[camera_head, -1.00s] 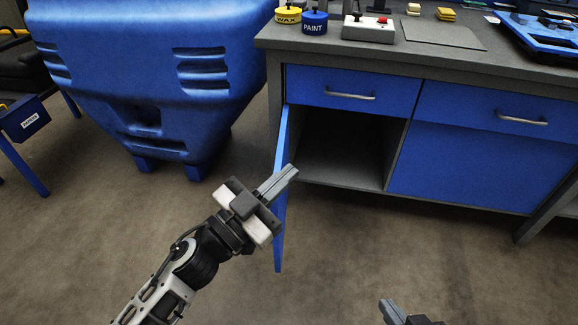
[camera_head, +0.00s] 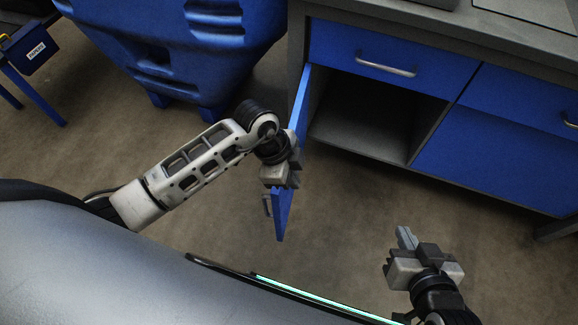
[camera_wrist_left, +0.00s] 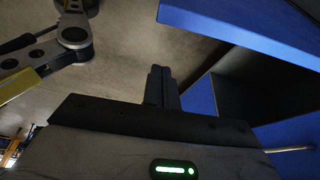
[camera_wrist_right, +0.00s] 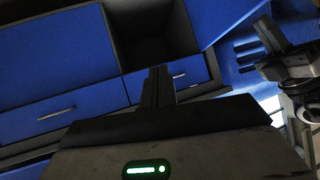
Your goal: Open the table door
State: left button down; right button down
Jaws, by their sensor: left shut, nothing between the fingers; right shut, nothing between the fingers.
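The blue cabinet door (camera_head: 297,103) stands swung wide open, its edge toward the head camera. It leaves the dark compartment (camera_head: 365,120) under the left drawer exposed. My left gripper (camera_head: 280,178) is shut and empty beside the door's free end and hides part of it. I cannot tell whether it touches the door. Its closed fingers (camera_wrist_left: 160,87) show in the left wrist view, apart from the blue panel there. My right gripper (camera_head: 404,238) is shut and empty over the floor in front of the cabinet. Its closed fingers show in the right wrist view (camera_wrist_right: 157,86).
Blue drawers with metal handles (camera_head: 386,68) sit under the grey worktop (camera_head: 440,30). A large blue bin (camera_head: 180,45) stands left of the cabinet. A blue labelled box (camera_head: 30,50) is at the far left. The floor (camera_head: 340,220) between my grippers is clear.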

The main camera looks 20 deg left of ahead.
pick_arm(q)
jog(key=b+x, duration=0.1)
jog(key=x, duration=0.5)
jog(key=a, duration=0.4)
jog(key=shift+s+a+r+p, duration=0.1)
jog(key=shift+s+r+p, duration=0.1)
jog(key=shift+r+p, duration=0.1)
pick_arm(e)
jog(key=shift+w+r, duration=0.2)
jog(key=shift+w, duration=0.05)
